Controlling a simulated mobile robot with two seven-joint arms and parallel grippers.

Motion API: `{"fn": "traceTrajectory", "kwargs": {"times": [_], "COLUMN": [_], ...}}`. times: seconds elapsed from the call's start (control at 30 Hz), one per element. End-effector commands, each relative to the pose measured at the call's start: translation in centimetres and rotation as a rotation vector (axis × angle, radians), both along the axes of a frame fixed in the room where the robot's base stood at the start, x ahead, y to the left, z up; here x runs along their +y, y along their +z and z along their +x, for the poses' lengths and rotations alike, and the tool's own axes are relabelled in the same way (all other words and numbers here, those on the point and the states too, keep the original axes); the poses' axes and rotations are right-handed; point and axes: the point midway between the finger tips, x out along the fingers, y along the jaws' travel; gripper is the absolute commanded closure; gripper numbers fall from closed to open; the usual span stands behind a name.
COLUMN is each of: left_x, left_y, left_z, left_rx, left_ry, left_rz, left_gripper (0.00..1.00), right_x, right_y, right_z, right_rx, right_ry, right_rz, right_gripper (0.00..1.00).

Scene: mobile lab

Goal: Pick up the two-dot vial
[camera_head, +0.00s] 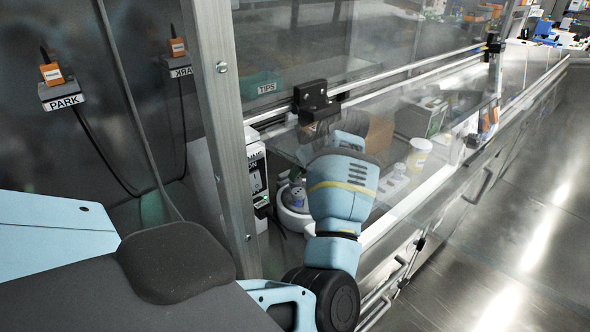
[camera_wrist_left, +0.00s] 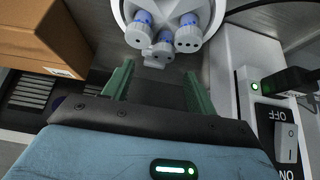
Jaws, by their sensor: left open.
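Three white-topped vials with blue bands show at the top of the wrist view, at a round white holder: a left vial (camera_wrist_left: 139,32), a right vial (camera_wrist_left: 188,34) and a lower middle vial (camera_wrist_left: 159,51). Dark dots mark their tops, but they are too small for me to tell surely which is the two-dot vial. The white holder (camera_wrist_left: 218,12) is cut off by the frame. My left gripper (camera_wrist_left: 158,82) is open and empty, its green fingers pointing toward the vials, the middle one lying between their lines. In the head view its fingers are hidden behind my arm.
A cardboard box (camera_wrist_left: 45,35) stands left of the fingers. A white device with an ON/OFF switch (camera_wrist_left: 287,140) stands close on the right. In the head view, a metal post (camera_head: 226,130) and glass panel (camera_head: 430,110) border my arm.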

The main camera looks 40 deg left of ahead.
Motion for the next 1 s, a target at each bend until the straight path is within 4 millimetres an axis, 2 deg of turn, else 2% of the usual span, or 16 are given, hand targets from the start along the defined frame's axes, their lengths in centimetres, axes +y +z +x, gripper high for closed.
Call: {"fn": "traceTrajectory", "kwargs": {"times": [0.13,0.47,0.8,1.0], "left_x": [0.9,1.5,3.4,3.5], "left_y": [-1.5,-2.6,-6.9,-6.6], "left_z": [-0.1,-0.1,-0.3,-0.2], "left_rx": [0.004,0.003,0.016,0.008], "left_ry": [0.003,0.002,0.0,0.0], "left_rz": [0.0,-0.001,-0.009,-0.004], "left_gripper": [0.43,0.43,0.43,0.43], "right_x": [-0.1,0.0,0.0,0.1], "right_y": [-0.1,0.0,-0.3,-0.3], "right_z": [0.1,0.3,-0.3,-0.7], "right_rx": [-0.001,-0.004,0.007,0.015], "right_ry": [0.001,0.001,0.0,-0.003], "right_rz": [-0.001,-0.001,-0.001,0.002], "right_gripper": [1.0,1.0,1.0,1.0]}}
